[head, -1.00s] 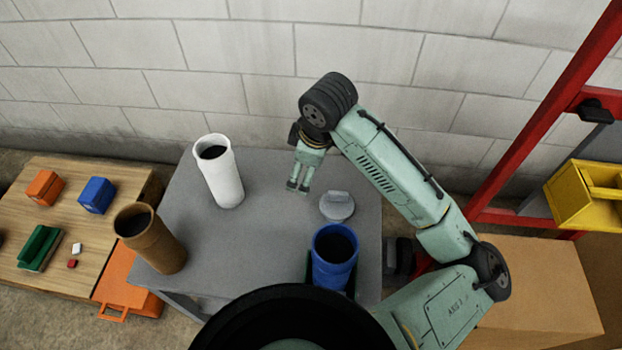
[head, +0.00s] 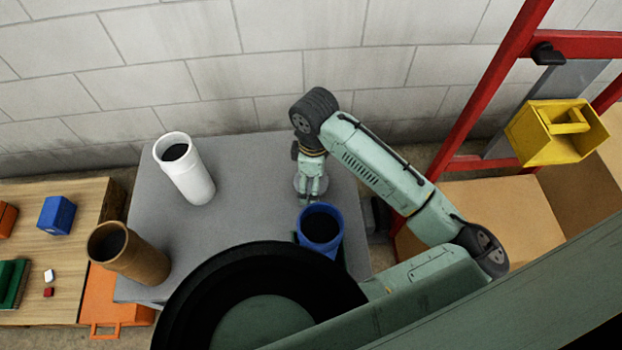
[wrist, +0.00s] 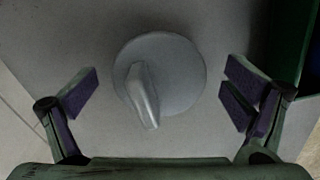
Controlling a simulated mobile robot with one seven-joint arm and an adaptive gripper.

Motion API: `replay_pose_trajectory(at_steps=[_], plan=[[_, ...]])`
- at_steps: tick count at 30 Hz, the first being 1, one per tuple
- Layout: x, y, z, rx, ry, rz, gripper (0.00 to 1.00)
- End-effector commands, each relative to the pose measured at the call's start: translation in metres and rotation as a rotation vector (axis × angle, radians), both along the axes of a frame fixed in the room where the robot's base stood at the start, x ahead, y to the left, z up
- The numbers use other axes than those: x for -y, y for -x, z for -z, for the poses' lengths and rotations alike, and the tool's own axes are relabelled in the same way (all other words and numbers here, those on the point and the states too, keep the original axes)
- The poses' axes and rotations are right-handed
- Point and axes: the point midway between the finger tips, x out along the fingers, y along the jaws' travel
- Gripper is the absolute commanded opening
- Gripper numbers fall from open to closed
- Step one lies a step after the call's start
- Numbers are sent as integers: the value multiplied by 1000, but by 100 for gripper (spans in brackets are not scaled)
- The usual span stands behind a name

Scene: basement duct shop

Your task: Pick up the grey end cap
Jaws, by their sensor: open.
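The grey end cap (wrist: 182,72) is a round disc with a raised bar handle, lying on the grey table (wrist: 95,25). In the wrist view it sits between the two spread fingers of my gripper (wrist: 158,92), with clear space on both sides. My gripper is open and empty, facing down at the cap. In the head view my gripper (head: 311,195) is over the table behind the blue pipe, and it hides most of the cap there. Whether the fingertips are at the cap's height I cannot tell.
A blue pipe (head: 321,232) stands close in front of my gripper, by a green edge. A white pipe (head: 187,172) and a brown pipe (head: 132,257) stand to the left. A red frame (head: 490,90) with a yellow bin (head: 545,145) is at right. The table's middle is clear.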

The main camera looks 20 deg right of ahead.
Motion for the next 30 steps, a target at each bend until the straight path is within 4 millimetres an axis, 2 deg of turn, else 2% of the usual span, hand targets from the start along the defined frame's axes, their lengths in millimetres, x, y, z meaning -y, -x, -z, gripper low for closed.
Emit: replay_pose_trajectory(at_steps=[5,12,30], plan=[[0,0,19,0,0,0,95],[0,0,21,1,1,-1,95],[0,0,21,1,1,0,56]])
